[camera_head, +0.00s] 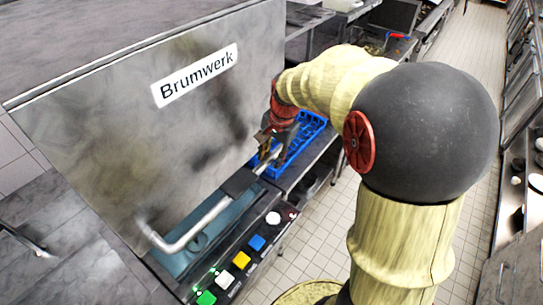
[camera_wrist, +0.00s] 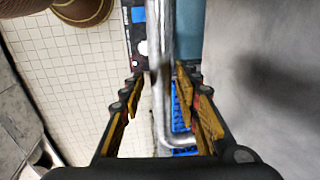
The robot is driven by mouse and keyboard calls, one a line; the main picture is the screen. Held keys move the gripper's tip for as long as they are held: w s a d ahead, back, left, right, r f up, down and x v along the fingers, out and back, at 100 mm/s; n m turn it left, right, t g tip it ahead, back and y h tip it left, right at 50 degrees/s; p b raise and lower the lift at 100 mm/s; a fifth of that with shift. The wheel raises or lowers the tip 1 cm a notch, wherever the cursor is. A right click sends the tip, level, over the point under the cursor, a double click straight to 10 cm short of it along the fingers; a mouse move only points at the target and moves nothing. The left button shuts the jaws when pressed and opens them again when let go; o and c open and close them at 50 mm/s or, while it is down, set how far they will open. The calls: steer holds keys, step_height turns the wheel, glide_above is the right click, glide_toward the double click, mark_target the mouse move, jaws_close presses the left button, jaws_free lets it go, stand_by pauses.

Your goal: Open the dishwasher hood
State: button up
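The dishwasher hood (camera_head: 150,120) is a large grey metal box labelled "Brumwerk" at the left of the head view. It appears to be down, with a teal part (camera_head: 200,236) along its lower front. The silver bar handle (camera_head: 195,228) runs along the hood's lower front. In the wrist view the handle (camera_wrist: 160,40) runs top to bottom between my fingers and bends at its lower end. My gripper (camera_head: 272,146) is at the handle's far end. In the wrist view my gripper (camera_wrist: 160,80) is open, its fingers on either side of the bar, with gaps showing.
A control panel with green (camera_head: 206,298), yellow (camera_head: 241,260) and blue (camera_head: 257,242) buttons lies below the handle. A blue rack (camera_head: 309,127) sits on the counter beyond my gripper. The tiled floor (camera_head: 470,75) is clear to the right, with shelves at the far right.

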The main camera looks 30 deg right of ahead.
steer(key=shift+o, duration=0.3)
step_height(320, 180, up, 12)
steer(key=s, duration=0.2)
steer(key=shift+d, duration=0.4)
steer(key=shift+f, duration=0.15)
